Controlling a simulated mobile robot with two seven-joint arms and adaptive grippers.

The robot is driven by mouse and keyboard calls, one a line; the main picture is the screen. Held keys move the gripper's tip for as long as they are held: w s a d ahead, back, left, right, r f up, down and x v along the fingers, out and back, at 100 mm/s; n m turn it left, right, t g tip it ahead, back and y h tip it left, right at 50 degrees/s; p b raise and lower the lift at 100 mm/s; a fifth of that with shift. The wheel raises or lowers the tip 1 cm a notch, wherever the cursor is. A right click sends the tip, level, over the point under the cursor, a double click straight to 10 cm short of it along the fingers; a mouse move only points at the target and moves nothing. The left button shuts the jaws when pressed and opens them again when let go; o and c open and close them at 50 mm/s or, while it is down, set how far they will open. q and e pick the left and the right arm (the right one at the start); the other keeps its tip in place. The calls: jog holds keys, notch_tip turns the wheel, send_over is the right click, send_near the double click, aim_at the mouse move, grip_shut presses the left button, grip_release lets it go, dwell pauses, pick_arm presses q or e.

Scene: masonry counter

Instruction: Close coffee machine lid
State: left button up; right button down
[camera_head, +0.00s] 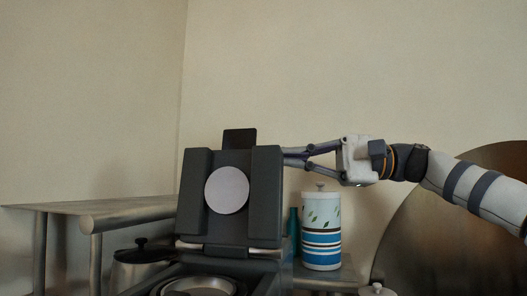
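The coffee machine (268,282) is dark grey and stands at the bottom centre of the head view. Its lid (262,200) is raised upright, with a pale round disc (227,190) on its inner face and a dark tab at the top. A round metal opening (200,287) shows below it. My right gripper (290,157) reaches in from the right at the lid's upper right edge. Its fingertips are at or partly behind that edge, so contact and finger opening are unclear. My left gripper is not in view.
A white canister with blue stripes (321,240) and a teal bottle (293,228) stand right of the machine. A dark lidded pot (142,262) sits left, near a metal shelf (120,211). A large round brown object (430,245) is at right. Space above the lid is clear.

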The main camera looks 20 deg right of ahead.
aim_at(265, 151)
jog(key=a, duration=0.2)
jog(key=s+a, duration=0.1)
jog(key=a, duration=0.1)
jog(key=a+r, duration=0.1)
jog(key=a, duration=0.1)
jog(key=shift+s+p, duration=0.35)
jog(key=shift+s, duration=0.05)
